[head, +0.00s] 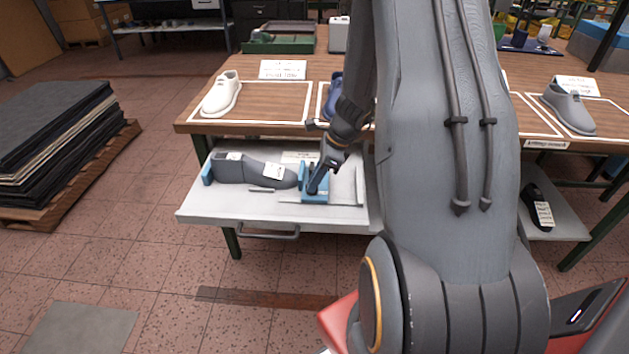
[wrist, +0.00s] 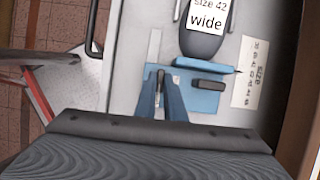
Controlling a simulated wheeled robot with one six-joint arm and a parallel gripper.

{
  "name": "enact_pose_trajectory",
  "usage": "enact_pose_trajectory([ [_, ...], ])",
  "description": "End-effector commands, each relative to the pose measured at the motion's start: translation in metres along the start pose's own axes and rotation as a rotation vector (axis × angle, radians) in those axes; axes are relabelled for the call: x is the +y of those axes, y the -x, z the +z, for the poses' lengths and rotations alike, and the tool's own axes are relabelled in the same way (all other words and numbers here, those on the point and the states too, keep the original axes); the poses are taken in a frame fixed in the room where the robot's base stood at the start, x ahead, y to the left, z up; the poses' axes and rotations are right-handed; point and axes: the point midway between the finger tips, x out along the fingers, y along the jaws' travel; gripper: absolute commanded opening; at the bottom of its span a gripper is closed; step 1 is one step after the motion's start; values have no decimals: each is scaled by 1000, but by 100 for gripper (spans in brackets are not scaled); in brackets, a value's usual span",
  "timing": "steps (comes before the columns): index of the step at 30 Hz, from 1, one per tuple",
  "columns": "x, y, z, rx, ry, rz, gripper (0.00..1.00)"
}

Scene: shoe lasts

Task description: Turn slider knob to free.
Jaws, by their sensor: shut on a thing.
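The blue slider (head: 306,183) sits on a pale grey pull-out tray (head: 240,206), at the right end of a dark grey shoe last (head: 262,171). In the wrist view the slider (wrist: 205,101) lies beside the last's rounded end (wrist: 203,45), whose label reads "size 42 wide". My gripper (head: 314,190) reaches down onto the slider. In the wrist view my gripper (wrist: 160,80) is shut on a small dark knob (wrist: 160,76). Its fingers hide most of the knob, and I cannot tell which way it is turned.
A blue end block (head: 207,173) stands at the last's left end. A lettered card (wrist: 250,72) lies on the tray. The wooden tabletop (head: 255,129) overhangs behind, carrying a white shoe (head: 222,95).

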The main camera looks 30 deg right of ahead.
Motion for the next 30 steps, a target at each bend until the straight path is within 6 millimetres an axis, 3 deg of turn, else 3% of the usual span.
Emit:
enact_pose_trajectory([
  [11,-2,1,0,0,187,77,0],
  [30,-6,-1,3,0,747,309,0],
])
